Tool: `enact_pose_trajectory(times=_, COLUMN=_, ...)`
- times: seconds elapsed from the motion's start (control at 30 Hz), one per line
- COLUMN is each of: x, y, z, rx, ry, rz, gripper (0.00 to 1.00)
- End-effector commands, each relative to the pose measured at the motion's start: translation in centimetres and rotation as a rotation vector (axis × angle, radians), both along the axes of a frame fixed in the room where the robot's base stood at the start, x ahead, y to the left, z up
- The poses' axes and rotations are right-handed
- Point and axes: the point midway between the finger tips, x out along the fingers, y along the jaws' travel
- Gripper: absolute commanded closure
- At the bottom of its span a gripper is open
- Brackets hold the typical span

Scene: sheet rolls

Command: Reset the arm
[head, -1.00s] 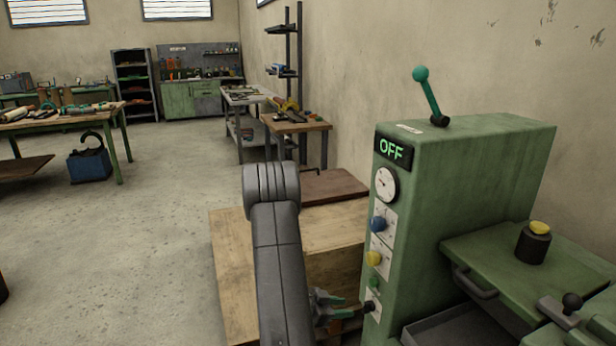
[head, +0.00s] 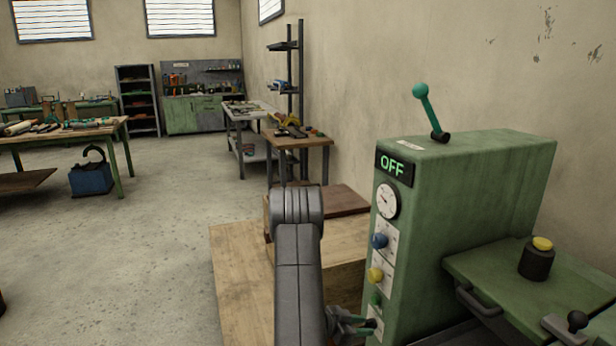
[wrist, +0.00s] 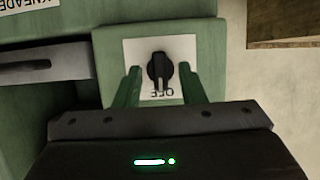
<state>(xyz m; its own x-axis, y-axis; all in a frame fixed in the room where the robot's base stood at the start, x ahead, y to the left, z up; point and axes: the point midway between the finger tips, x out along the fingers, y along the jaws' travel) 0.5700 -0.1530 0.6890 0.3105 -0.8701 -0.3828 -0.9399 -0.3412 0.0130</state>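My gripper (wrist: 160,68) has two green fingers standing apart in the wrist view. A black rotary knob (wrist: 160,72) on a white plate marked OFF (wrist: 182,48) shows between the fingertips, with a gap on each side. The knob's pointer is toward the OFF mark. In the head view my gripper (head: 352,324) is low beside the front panel of the green machine (head: 470,180), partly hidden by my grey arm.
The machine has a teal-tipped lever (head: 430,108) on top and a green table (head: 500,270) at its right. A wooden box (head: 238,270) stands behind my arm. Open concrete floor (head: 120,240) lies to the left. Workbenches stand farther back.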

Motion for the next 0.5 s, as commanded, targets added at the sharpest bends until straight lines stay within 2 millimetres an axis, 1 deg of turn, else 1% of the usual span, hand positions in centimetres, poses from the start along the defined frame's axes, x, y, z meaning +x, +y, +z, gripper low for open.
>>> enact_pose_trajectory(times=0.17, x=-0.6, y=2.1, z=1.0, rx=-0.001, ry=0.001, rz=0.004, gripper=0.64)
enact_pose_trajectory(times=0.5, x=-2.8, y=8.1, z=3.6, rx=-0.001, ry=0.002, rz=0.004, gripper=0.64)
